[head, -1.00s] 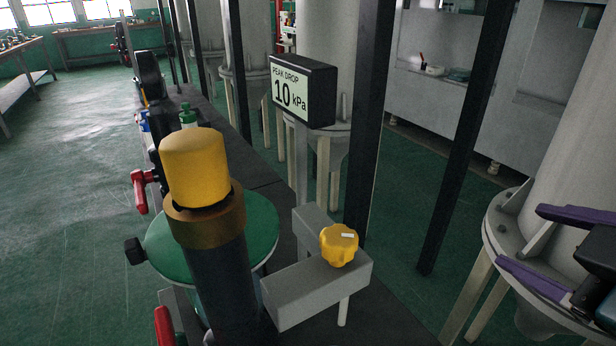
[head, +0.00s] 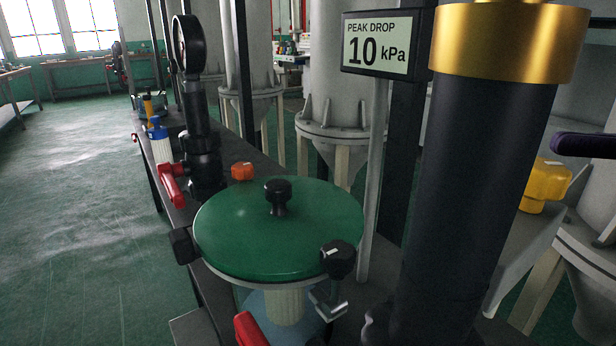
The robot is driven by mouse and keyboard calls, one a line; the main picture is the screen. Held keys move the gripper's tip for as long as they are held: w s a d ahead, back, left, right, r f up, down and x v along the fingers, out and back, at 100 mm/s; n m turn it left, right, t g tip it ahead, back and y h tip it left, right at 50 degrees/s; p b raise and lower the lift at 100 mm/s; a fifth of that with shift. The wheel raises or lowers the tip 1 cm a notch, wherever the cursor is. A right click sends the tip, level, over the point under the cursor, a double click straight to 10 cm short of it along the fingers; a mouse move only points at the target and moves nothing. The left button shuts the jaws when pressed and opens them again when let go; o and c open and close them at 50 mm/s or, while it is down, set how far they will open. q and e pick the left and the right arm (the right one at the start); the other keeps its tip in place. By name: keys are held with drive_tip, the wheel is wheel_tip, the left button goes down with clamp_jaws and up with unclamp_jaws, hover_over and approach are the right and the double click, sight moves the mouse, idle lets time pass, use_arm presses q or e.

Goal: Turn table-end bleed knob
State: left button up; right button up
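A lobed yellow knob (head: 544,186) with a white mark on top sits on a grey block (head: 522,250) at the near end of the table, in the right part of the head view. Its left side is hidden behind a thick dark column. My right gripper (head: 585,146) shows only as a purple finger at the right edge. It is to the right of the yellow knob and appears apart from it. Whether it is open cannot be seen. My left gripper is out of view.
The dark column (head: 470,190) with a gold collar (head: 510,42) stands close in front. Left of it are a green round lid (head: 240,245), black knob (head: 338,258), orange knob (head: 242,171), gauge (head: 188,45) and red lever (head: 172,186). A display (head: 385,45) reads 10 kPa.

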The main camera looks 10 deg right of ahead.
sight(535, 186)
drive_tip(key=shift+s+a, duration=0.1)
drive_tip(key=shift+a, duration=0.25)
drive_tip(key=shift+n+g, duration=0.3)
drive_tip(key=shift+g, duration=0.1)
drive_tip(key=p+x, duration=0.3)
drive_tip(key=x, duration=0.4)
drive_tip(key=shift+a+r+p, duration=0.15)
drive_tip(key=shift+a+p, duration=0.1)
drive_tip(key=shift+p, duration=0.1)
drive_tip(key=shift+x, duration=0.75)
drive_tip(key=c, duration=0.4)
clamp_jaws()
